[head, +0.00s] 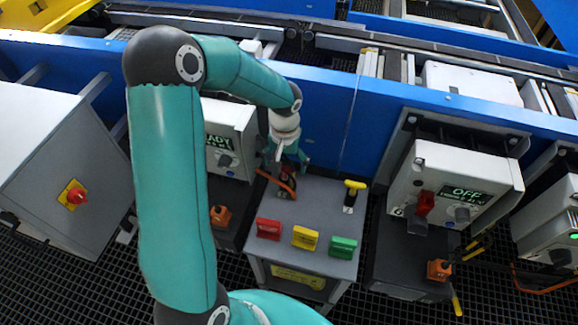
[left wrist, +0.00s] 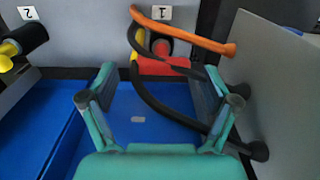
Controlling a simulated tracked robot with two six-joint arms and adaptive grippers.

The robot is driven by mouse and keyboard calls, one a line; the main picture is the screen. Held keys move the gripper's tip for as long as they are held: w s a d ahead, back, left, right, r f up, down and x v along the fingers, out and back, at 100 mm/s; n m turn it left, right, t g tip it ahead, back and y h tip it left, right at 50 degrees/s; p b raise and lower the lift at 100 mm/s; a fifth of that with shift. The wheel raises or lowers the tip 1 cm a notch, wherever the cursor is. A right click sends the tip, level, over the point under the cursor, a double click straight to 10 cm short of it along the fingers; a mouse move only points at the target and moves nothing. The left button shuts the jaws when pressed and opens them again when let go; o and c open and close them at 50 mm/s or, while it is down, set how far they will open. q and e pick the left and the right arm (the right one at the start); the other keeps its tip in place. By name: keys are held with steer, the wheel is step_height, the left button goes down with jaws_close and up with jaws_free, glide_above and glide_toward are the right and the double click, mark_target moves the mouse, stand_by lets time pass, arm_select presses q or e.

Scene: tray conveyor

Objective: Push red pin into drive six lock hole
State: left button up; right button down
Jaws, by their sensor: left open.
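My left gripper (head: 287,168) is over the back left of a grey stand (head: 318,212). In the left wrist view its two teal fingers (left wrist: 160,102) are spread apart and hold nothing. A red pin-like piece (left wrist: 165,66) is beyond the fingertips, at the label 1, with black loops and an orange bar in front of it. Whether the fingers touch the loops cannot be told. Drive six is a white box (head: 470,178) with an OFF display and a red handle (head: 425,203). Its lock hole cannot be made out. My right gripper is out of view.
A yellow-topped piece (head: 355,185) stands at label 2 on the stand. Red (head: 268,229), yellow (head: 305,238) and green (head: 343,247) blocks line its front. Another drive box (head: 222,137) reads READY. A blue conveyor side (head: 330,110) runs behind.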

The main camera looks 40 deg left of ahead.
arm_select(q)
steer(key=shift+f, duration=0.5)
steer(key=c, duration=1.1)
steer(key=shift+c, duration=0.8)
steer(key=shift+r, duration=0.1)
steer(key=shift+r, duration=0.1)
steer(key=shift+s+r+p, duration=0.15)
steer(key=shift+r+p, duration=1.35)
steer(key=shift+r, duration=0.65)
steer(key=shift+r+p, duration=0.35)
steer(key=shift+r, duration=0.2)
steer(key=shift+r, duration=0.1)
